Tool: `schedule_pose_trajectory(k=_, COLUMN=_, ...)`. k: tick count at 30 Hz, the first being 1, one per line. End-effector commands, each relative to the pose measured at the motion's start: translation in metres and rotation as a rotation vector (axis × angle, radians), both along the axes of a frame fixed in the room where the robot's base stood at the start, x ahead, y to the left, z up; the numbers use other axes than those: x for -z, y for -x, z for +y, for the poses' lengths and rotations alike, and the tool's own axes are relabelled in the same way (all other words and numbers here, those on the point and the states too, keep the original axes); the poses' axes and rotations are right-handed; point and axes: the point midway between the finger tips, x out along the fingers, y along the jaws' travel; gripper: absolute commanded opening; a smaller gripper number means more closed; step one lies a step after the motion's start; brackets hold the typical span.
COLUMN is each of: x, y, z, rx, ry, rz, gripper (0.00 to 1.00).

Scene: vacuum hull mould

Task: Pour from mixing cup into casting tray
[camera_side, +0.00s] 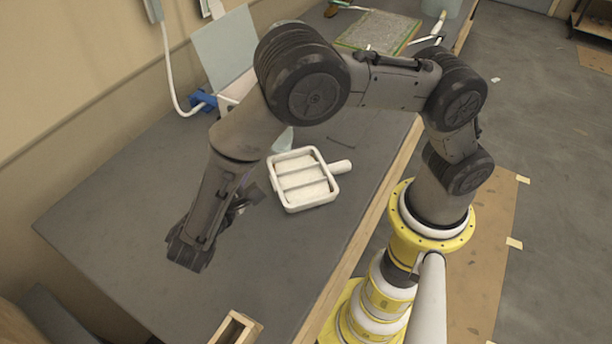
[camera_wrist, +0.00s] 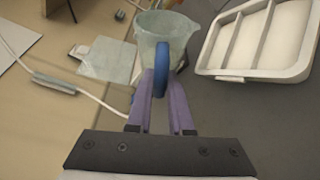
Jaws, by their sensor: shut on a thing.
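The mixing cup (camera_wrist: 180,30) is a translucent pale cup with a spout at the right of its rim and a blue handle facing my gripper. In the wrist view my gripper (camera_wrist: 161,82) has its purple fingers shut on the handle. The casting tray (camera_wrist: 262,73) is white, with ribs dividing it into compartments, to the right of the cup. In the side view the tray (camera_side: 303,181) lies flat on the dark bench. There my arm hides most of the cup area, and a pale translucent edge beside the arm is too covered to identify.
The dark bench (camera_side: 110,210) is clear around the tray's front and left. A white cable (camera_side: 166,75) runs down the wall to the bench. A pale sheet (camera_side: 222,48) stands behind my arm. A green-edged board (camera_side: 378,32) lies at the far end. A wooden frame (camera_side: 236,328) is at the front edge.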

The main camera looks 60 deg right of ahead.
Motion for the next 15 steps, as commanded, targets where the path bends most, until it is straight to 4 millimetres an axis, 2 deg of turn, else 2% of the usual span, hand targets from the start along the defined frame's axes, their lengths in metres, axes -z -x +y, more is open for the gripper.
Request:
schedule_pose_trajectory(k=6, x=0.0027, y=0.0018, z=-0.0001, rx=-0.001, ry=0.001, rz=-0.066, gripper=0.0)
schedule_pose_trajectory(k=15, x=0.0022, y=0.0016, z=0.0, rx=0.0, ry=0.0, rz=-0.068, gripper=0.0)
